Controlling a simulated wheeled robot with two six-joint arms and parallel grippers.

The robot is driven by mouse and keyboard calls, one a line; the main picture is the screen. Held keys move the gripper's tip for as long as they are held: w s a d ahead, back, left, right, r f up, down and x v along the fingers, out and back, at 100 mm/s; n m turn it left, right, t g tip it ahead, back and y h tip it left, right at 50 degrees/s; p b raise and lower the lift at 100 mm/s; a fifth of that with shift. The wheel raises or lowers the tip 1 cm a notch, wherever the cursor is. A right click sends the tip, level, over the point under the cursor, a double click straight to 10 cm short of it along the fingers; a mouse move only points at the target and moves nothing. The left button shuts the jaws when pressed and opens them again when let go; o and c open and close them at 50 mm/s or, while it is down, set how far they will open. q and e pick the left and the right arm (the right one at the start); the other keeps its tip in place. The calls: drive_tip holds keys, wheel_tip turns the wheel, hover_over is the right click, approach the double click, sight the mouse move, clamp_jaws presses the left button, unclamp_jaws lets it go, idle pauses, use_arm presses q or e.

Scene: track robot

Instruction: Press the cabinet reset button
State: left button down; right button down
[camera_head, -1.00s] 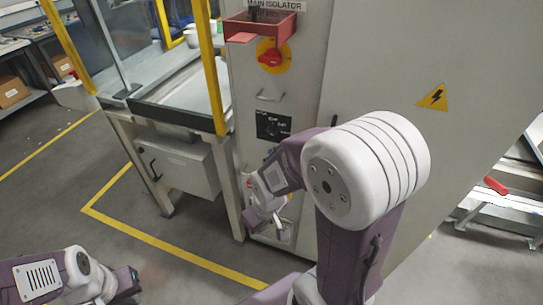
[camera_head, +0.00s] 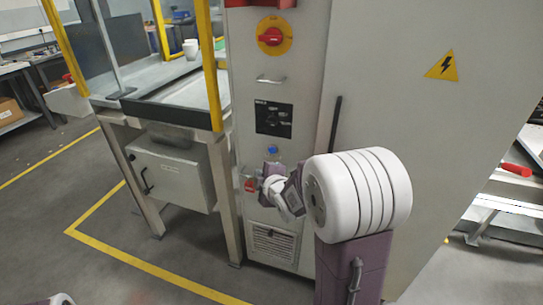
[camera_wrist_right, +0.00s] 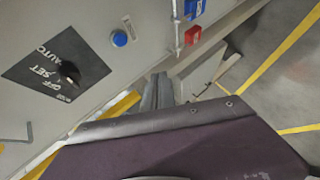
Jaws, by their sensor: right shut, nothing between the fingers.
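The grey cabinet (camera_head: 300,60) carries a round blue button (camera_head: 273,151) just below a black selector panel (camera_head: 273,118). The blue button (camera_wrist_right: 119,38) also shows clear and uncovered in the right wrist view, beside the selector panel (camera_wrist_right: 58,62). My right gripper (camera_head: 270,168) is in front of the cabinet face, just below the blue button in the head view. Its fingers (camera_wrist_right: 157,90) are shut and empty, apart from the button in the wrist picture. Part of the right hand is hidden by my arm. My left gripper is out of view.
A red padlock-like piece (camera_head: 250,184) hangs on the cabinet left of my right gripper. A handle (camera_head: 271,80) and a red rotary switch (camera_head: 271,37) sit higher. A vent grille (camera_head: 273,243) is below. A guarded bench stands at left.

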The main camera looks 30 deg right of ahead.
sight(272, 151)
drive_tip(key=shift+w+d+f+p, duration=0.1)
drive_tip(key=shift+w+d+p, duration=0.75)
drive_tip(key=shift+w+d, duration=0.75)
drive_tip(key=shift+w+d+p, duration=0.85)
drive_tip(key=shift+w+d, duration=0.45)
drive_tip(key=shift+d, duration=0.5)
drive_tip(key=shift+d, duration=0.1)
drive_tip(key=shift+w+d, duration=0.25)
drive_tip(key=shift+w+d, duration=0.3)
drive_tip(key=shift+d, duration=0.05)
idle(0.6)
drive_tip(key=shift+s+a+b, duration=0.4)
drive_tip(key=shift+s+a, duration=0.2)
drive_tip(key=shift+a, duration=0.1)
